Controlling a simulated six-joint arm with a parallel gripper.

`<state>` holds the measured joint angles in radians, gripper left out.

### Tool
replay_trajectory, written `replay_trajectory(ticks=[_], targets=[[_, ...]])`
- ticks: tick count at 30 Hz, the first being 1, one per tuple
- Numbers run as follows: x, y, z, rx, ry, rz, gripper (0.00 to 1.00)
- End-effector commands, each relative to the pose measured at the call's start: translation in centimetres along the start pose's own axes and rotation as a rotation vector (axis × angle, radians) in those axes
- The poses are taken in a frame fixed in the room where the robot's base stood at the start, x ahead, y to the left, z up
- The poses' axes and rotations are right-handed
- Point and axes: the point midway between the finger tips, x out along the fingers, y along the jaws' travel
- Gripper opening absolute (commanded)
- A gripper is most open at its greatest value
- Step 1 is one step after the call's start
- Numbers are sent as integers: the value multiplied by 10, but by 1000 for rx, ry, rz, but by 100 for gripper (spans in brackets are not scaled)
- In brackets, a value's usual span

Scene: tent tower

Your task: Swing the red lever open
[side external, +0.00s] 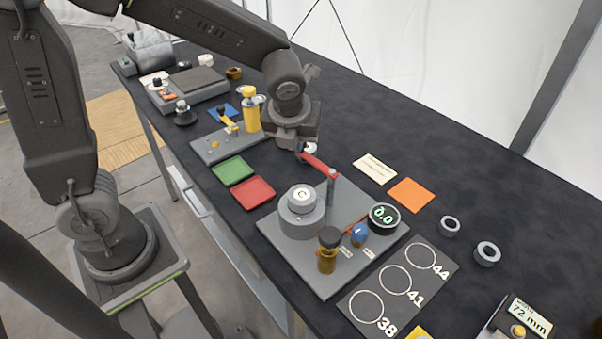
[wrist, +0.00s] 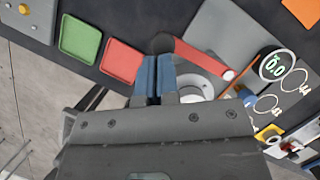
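The red lever (side external: 318,165) is a flat bar on a thin post at the back of the grey base plate (side external: 345,195). Its free end points left, past the plate's edge, towards my gripper (side external: 302,147). In the wrist view the red lever (wrist: 203,56) runs from its pivot at the right to a dark round end (wrist: 161,42). My gripper's blue fingertips (wrist: 157,60) lie close together right at that end and overlap it in the picture. They look shut, with hardly a gap; whether they touch the end is unclear.
On the plate stand a grey cylinder marked C (side external: 299,212), a round gauge reading 0.0 (side external: 384,217), a brass fitting (side external: 327,252) and a blue knob (side external: 359,235). Red (side external: 253,192) and green (side external: 232,170) trays lie left. Two rings (side external: 487,254) lie at the right.

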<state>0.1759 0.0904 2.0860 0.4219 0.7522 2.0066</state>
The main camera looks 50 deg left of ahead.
Motion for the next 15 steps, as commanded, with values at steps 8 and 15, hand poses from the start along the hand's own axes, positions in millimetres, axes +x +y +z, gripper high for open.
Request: replay_trajectory(ticks=[8,15], targets=[[2,2,-1,1,4,8,0],[-4,4,-15,5,4,6,0]])
